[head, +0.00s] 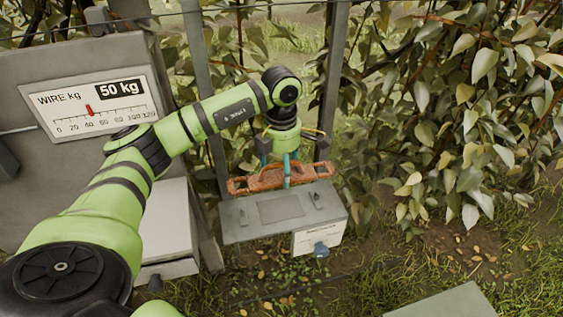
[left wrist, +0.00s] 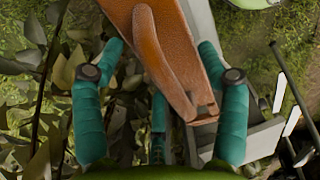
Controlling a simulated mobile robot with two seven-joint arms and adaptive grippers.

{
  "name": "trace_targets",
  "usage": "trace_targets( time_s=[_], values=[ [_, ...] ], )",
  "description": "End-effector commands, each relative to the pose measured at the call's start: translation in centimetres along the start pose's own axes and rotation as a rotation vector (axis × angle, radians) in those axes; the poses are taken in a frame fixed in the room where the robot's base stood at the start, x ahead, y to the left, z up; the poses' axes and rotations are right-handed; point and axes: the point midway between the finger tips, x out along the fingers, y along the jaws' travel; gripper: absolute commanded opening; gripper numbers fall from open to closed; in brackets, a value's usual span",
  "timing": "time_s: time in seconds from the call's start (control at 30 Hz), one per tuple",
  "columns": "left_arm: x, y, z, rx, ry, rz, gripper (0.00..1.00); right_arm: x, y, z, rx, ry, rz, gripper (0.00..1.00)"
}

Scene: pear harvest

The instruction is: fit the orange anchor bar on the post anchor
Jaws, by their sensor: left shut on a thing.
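The orange anchor bar (head: 256,183) is a rusty-looking piece with a loop at each end. In the head view it lies level across the teal fingers of my left gripper (head: 287,176), which is shut on it. The bar appears just above or in front of the grey box; I cannot tell whether they touch. In the left wrist view the bar (left wrist: 165,60) runs at a slant between the teal fingers (left wrist: 160,110), with a slotted end towards the camera. I cannot pick out the post anchor with certainty. My right gripper is not in view.
A grey box (head: 245,224) with a white label stands below the bar between two grey posts (head: 334,75). A gauge panel (head: 97,105) reading 50 kg is at left. Leafy branches (head: 470,100) fill the right. A wire crosses the top. Grass lies in front.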

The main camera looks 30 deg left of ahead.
Motion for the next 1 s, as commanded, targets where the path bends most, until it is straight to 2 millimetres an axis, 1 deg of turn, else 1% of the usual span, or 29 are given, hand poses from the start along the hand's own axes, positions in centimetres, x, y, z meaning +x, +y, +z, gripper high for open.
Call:
trace_targets(
  time_s=[0.2, 0.3, 0.63, 1.0],
  values=[
    [0.7, 0.0, 0.0, -0.01, 0.0, 0.0, 0.39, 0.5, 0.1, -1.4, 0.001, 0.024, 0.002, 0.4],
    [1.2, 0.0, 0.0, -0.009, 0.0, 0.0, 0.39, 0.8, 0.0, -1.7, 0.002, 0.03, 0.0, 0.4],
    [3.4, 0.0, 0.0, -0.007, 0.0, 0.001, 0.39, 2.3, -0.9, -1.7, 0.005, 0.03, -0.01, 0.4],
    [5.9, 0.0, 0.0, -0.006, 0.0, 0.0, 0.39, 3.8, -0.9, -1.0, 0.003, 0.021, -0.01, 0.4]
  ],
)
